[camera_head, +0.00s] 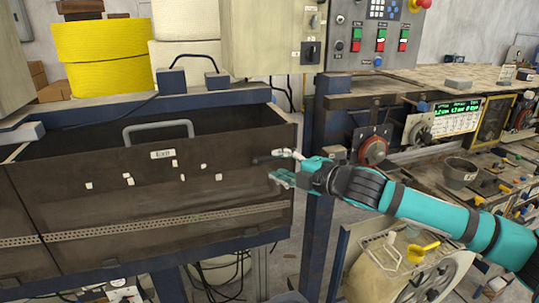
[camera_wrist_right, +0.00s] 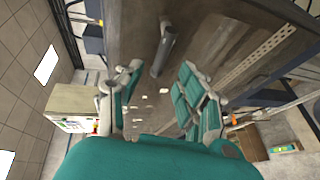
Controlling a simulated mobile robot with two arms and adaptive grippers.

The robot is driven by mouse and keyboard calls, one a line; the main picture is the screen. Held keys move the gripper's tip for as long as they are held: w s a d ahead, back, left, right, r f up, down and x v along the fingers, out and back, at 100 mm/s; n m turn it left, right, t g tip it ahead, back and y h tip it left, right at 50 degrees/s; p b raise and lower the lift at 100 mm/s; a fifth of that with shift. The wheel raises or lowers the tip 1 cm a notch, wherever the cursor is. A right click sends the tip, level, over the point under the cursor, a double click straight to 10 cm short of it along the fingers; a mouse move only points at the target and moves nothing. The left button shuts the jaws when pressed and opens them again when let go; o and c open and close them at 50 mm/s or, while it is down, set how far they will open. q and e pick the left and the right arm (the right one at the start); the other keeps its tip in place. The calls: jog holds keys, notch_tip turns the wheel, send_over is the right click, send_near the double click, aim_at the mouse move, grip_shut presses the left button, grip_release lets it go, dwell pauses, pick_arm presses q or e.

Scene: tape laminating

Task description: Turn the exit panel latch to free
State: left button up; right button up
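The exit panel (camera_head: 100,200) is a dark brown board with an "Exit" label (camera_head: 162,154) and a grey bar handle (camera_head: 158,130) on its top edge. The latch (camera_head: 260,160) is a small dark lever near the panel's right end, partly hidden by my fingers. In the right wrist view the latch (camera_wrist_right: 163,50) sticks out from the panel as a dark, round-ended bar. My right gripper (camera_head: 277,167) is open beside it, its teal fingers apart. In the wrist view the latch stands ahead of the gap between the fingers (camera_wrist_right: 160,78); I see no grip on it. My left gripper is out of view.
A blue post (camera_head: 317,215) stands right of the panel, below my right forearm. A control box with buttons (camera_head: 378,35) is above. Yellow rolls (camera_head: 103,55) stand behind.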

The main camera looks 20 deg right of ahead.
aim_at(267, 160)
jog(key=shift+p+x, duration=0.55)
jog(key=shift+x, duration=1.75)
jog(key=shift+c, duration=0.2)
grip_shut()
